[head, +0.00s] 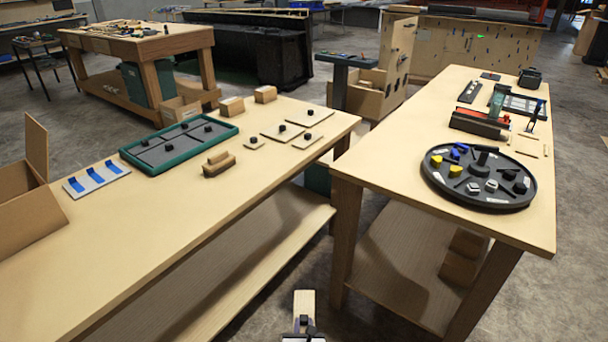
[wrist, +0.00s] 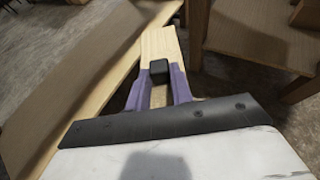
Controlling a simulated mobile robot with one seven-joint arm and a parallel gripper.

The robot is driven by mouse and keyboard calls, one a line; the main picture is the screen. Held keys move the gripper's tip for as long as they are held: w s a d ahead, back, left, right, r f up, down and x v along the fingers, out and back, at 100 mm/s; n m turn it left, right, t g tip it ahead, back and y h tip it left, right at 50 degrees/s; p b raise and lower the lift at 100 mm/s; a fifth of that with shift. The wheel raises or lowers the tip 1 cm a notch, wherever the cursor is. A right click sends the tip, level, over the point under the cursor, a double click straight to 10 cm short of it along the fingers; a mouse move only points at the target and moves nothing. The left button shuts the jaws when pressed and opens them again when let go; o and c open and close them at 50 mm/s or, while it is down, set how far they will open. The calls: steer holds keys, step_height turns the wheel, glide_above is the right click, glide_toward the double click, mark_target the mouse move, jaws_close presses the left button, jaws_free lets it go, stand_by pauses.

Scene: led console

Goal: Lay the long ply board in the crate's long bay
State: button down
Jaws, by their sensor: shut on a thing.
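My gripper (wrist: 159,75) has purple fingers, shut on the black knob of a pale ply board (wrist: 158,44). In the head view my gripper (head: 304,325) is low at the bottom edge, in front of the gap between the two tables, with the board (head: 304,299) pointing away from me. The board's near part is hidden by the gripper. The green-rimmed crate (head: 195,154) lies on the left table, far left of my gripper. Grey surfaces and several black knobs show inside it; I cannot tell which bay is the long one.
Pale boards with black knobs (head: 294,133) lie on the left table (head: 190,215), right of the crate. Wooden blocks (head: 219,165) and a white plate with blue strips (head: 96,180) are near it. The right table (head: 390,170) carries a round black tray (head: 478,203).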

steer(key=s+f, duration=0.2)
steer(key=f, duration=0.1)
steer(key=shift+s, duration=0.25)
steer(key=w+r, duration=0.4)
steer(key=r, duration=0.1)
steer(key=shift+r, duration=0.1)
steer(key=s+f, duration=0.1)
steer(key=f, duration=0.1)
steer(key=s+f, duration=0.2)
steer(key=shift+s+f, duration=0.3)
steer(key=shift+f, duration=0.1)
steer(key=shift+s+f, duration=0.35)
